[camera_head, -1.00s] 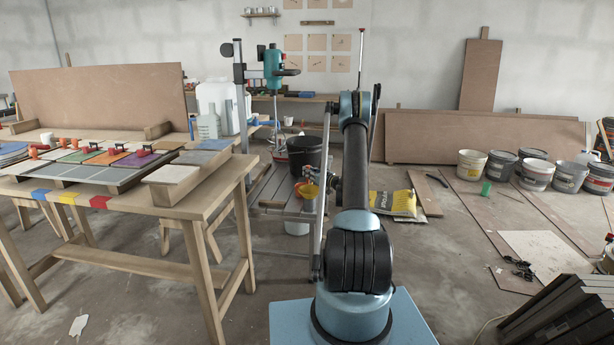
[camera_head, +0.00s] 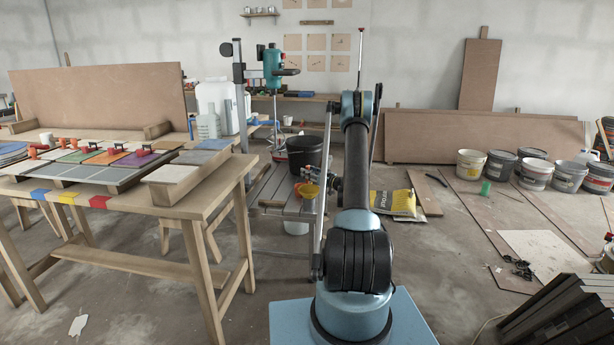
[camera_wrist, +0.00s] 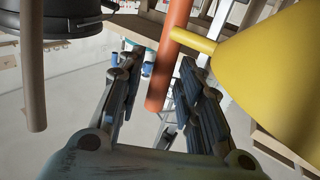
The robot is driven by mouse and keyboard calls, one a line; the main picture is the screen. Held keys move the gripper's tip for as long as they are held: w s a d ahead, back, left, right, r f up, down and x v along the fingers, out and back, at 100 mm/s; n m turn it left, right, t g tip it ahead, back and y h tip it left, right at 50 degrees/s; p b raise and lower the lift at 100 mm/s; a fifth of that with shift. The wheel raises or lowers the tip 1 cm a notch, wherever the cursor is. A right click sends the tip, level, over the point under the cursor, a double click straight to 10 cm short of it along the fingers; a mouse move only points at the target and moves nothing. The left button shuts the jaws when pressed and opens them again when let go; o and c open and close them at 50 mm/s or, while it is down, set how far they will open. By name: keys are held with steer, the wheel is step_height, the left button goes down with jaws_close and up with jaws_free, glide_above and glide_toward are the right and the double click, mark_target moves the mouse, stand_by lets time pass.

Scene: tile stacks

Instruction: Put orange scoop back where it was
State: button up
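The orange scoop's handle (camera_wrist: 170,60) shows in the wrist view as an orange rod. It slants down into the gap between my fingers, and its lower end is free. The scoop's other end is out of frame. My gripper (camera_wrist: 155,85) is open, with a finger on either side of the handle in the picture and gaps showing. I cannot tell how deep the handle lies between them. In the head view my gripper (camera_head: 314,178) is small, near the slatted bench, and the scoop cannot be made out clearly.
A large yellow cone-like object (camera_wrist: 270,60) is close on the right of the wrist view, its narrow stem meeting the orange rod in the picture. A black bucket (camera_head: 303,152) stands on the slatted bench (camera_head: 272,190). A tile table (camera_head: 215,190) is at left.

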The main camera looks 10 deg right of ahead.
steer(key=v, duration=1)
steer(key=s+a+r+m+g+h, duration=0.1)
steer(key=s+a+r+g, duration=0.1)
steer(key=s+a+r, duration=0.3)
steer(key=s+a+r+g, duration=0.3)
steer(key=a+r, duration=0.1)
steer(key=r, duration=0.3)
steer(key=s+a+r+m+g+h, duration=0.1)
steer(key=s+a+r, duration=0.1)
steer(key=s, duration=0.7)
steer(key=s+a+r+m+g+h, duration=0.1)
steer(key=s+a+r+g+h, duration=0.15)
steer(key=s, duration=0.55)
steer(key=s+a+r+m+g+h, duration=0.1)
steer(key=s+a+r, duration=0.1)
steer(key=s, duration=0.7)
steer(key=s+d+f+m+g+h, duration=0.1)
steer(key=s+d+f+m+h, duration=0.1)
steer(key=s, duration=1.1)
steer(key=s+d+f+m+g+h, duration=0.1)
steer(key=s+d+f+h, duration=0.3)
steer(key=s, duration=0.9)
steer(key=shift+s+d+f+m, duration=0.2)
steer(key=shift+f+m, duration=0.3)
steer(key=shift+f, duration=0.35)
